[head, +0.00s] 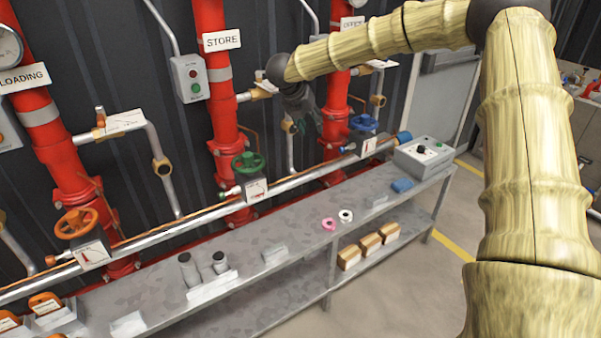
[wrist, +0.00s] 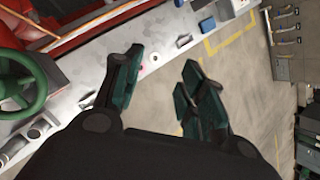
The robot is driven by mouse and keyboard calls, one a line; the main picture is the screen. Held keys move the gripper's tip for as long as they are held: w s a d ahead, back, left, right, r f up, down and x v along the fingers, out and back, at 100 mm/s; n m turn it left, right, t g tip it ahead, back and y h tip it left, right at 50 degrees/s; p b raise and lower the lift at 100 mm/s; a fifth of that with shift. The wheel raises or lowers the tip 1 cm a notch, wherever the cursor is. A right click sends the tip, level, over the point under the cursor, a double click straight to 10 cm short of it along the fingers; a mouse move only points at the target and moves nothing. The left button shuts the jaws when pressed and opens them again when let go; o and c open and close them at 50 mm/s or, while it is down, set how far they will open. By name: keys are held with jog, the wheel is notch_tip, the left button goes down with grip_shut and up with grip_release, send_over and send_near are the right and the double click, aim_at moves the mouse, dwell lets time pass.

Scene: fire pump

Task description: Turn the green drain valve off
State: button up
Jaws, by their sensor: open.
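The green handwheel (head: 249,164) sits on the long grey pipe below the STORE riser, in the middle of the head view. A white dial plate (head: 257,189) with a reddish mark is just below it; its reading is too small to tell. The wheel also shows at the left edge of the wrist view (wrist: 18,85), partly cut off. My gripper (head: 308,118) is to the right of the green wheel and above it in the head view, apart from it. In the wrist view my gripper (wrist: 162,72) has its fingers spread, with nothing between them.
An orange handwheel (head: 76,223) is on the left and a blue handwheel (head: 363,122) on the right of the same pipe. Red risers stand behind. The grey bench (head: 300,232) below holds grey cylinders (head: 204,268), pink and white rings, and a control box (head: 424,154). Floor is free at right.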

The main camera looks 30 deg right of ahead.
jog(key=s+a+f+n+t+h, duration=0.1)
jog(key=a+f+n, duration=0.1)
jog(key=f+n, duration=0.2)
jog(key=s+a+f+n+t+b, duration=0.1)
jog(key=a+f+n, duration=0.2)
jog(key=f, duration=0.7)
jog(key=shift+s+f+n+h, duration=0.15)
jog(key=shift+f+n+h, duration=0.2)
jog(key=shift+n, duration=0.55)
